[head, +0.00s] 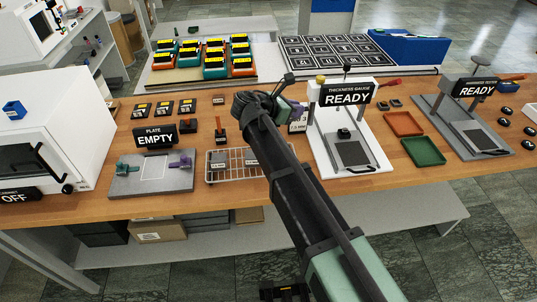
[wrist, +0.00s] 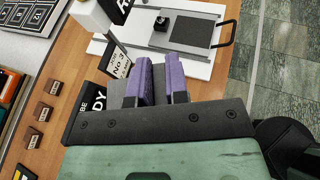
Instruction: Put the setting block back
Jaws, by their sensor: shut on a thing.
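My gripper (head: 290,108) is over the middle of the bench, left of the thickness gauge. In the wrist view its two purple-padded fingers (wrist: 161,82) are close together around a narrow grey piece (wrist: 159,86). This looks like the setting block, mostly hidden by the fingers. The white thickness gauge (head: 331,160), signed READY, stands just right of my gripper. It has a small black anvil (head: 343,133) and a dark grey pad (head: 352,153) on its base.
A wire rack (head: 215,170) and a grey plate (head: 125,184) signed EMPTY lie left of my arm. A red tray (head: 404,124), a green tray (head: 424,151) and a second READY tester (head: 460,125) stand to the right. A black sign (wrist: 92,103) is close to my gripper.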

